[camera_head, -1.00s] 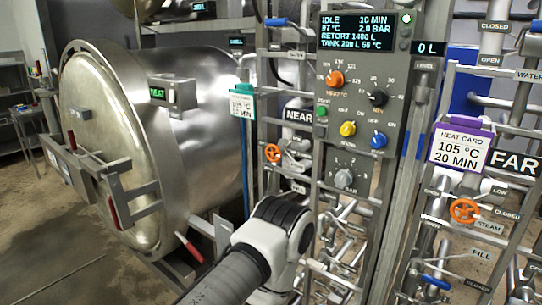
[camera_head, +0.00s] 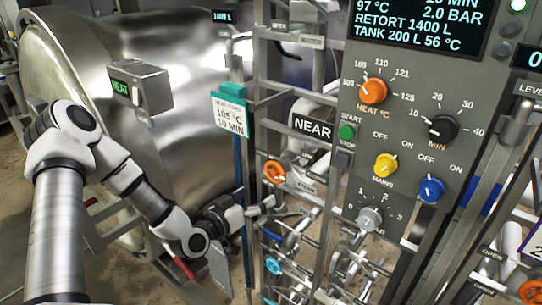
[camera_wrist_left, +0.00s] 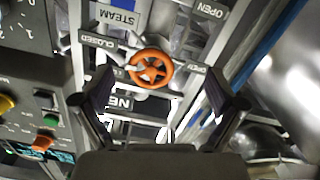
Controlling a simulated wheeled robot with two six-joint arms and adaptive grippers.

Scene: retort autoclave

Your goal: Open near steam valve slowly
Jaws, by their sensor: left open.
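The near steam valve has an orange handwheel (camera_head: 273,171), on the pipe frame below and left of the NEAR sign (camera_head: 312,127). In the left wrist view the orange handwheel (camera_wrist_left: 150,69) faces the camera, between the two fingers, with the STEAM label (camera_wrist_left: 117,16) and OPEN and CLOSED labels around it, seen upside down. My left gripper (camera_head: 258,209) is open and empty, a little below and left of the wheel in the head view. Its fingers (camera_wrist_left: 158,80) stand apart on either side of the wheel in the wrist view; no contact shows. My right gripper is out of view.
The control panel (camera_head: 400,160) with knobs stands right of the valve. The steel retort (camera_head: 190,60) fills the back left. A teal-topped heat card (camera_head: 231,115) hangs above and left of the wheel. Blue handles (camera_head: 270,235) and pipes sit close below.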

